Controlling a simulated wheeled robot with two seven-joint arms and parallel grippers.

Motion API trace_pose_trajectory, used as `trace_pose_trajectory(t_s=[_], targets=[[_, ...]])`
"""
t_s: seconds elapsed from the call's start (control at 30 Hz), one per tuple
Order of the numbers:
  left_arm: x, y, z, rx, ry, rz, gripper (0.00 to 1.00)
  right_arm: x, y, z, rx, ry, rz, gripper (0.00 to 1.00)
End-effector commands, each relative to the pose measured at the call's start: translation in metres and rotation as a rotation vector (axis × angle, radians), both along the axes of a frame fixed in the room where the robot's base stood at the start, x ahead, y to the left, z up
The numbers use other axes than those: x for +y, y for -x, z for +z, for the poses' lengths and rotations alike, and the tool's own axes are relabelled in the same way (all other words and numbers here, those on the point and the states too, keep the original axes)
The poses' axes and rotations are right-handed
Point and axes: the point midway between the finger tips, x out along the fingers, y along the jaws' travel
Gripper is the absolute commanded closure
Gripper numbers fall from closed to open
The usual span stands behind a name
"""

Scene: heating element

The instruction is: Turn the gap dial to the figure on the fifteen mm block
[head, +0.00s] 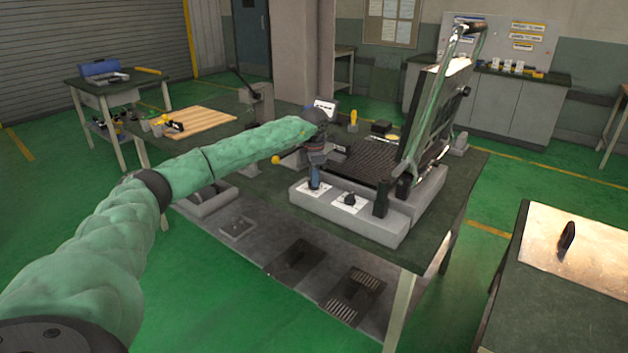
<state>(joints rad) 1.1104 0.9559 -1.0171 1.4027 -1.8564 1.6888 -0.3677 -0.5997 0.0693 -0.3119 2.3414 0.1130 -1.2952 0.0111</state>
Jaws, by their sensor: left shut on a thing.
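A heating press with a flat dark grille and a raised lid (428,125) stands on the green-topped bench. Its grey front ledge carries two white dial plates. My left gripper (315,187) points down over the left plate and is shut on the left dial, whose knob is mostly hidden by the fingers. The right dial (350,200) has a black knob and is free. The plate markings are too small to read, so I cannot tell which is the gap dial. No block with a readable fifteen mm figure shows. My right gripper is not in view.
The lid's handle (467,28) rises at the press's right. A wooden board (203,122) lies on the bench's left, near small parts. A yellow-handled tool (353,120) and a black box (381,127) stand behind the press. Another table (580,240) is at the right.

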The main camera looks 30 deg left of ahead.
Motion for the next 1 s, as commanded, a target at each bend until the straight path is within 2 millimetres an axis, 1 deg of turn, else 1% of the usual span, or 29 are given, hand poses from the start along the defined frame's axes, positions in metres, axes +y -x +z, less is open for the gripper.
trace_pose_trajectory(t_s=[0.1, 0.33, 0.47, 0.83, 0.87, 0.9, 0.97, 1.0], targets=[[0.001, -0.001, 0.003, -0.006, 0.0, -0.055, 1.0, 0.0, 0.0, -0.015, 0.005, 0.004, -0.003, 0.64], [0.002, -0.001, 0.003, -0.005, -0.001, -0.12, 1.0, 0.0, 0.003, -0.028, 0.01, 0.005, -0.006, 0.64], [0.002, -0.001, 0.003, -0.006, 0.0, -0.135, 1.0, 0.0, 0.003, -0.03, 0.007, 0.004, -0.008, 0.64], [0.002, -0.001, 0.003, -0.006, 0.0, -0.138, 1.0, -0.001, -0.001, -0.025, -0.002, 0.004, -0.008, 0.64], [0.002, -0.001, 0.003, -0.006, 0.0, -0.138, 0.85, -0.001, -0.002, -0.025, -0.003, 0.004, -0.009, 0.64], [0.002, -0.001, 0.003, -0.006, 0.0, -0.137, 0.78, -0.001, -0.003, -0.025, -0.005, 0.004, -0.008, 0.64], [0.002, -0.001, 0.003, -0.004, 0.0, -0.138, 0.66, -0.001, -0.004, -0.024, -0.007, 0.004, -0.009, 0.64], [0.001, -0.001, 0.003, -0.004, 0.0, -0.138, 0.65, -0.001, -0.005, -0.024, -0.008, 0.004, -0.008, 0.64]])
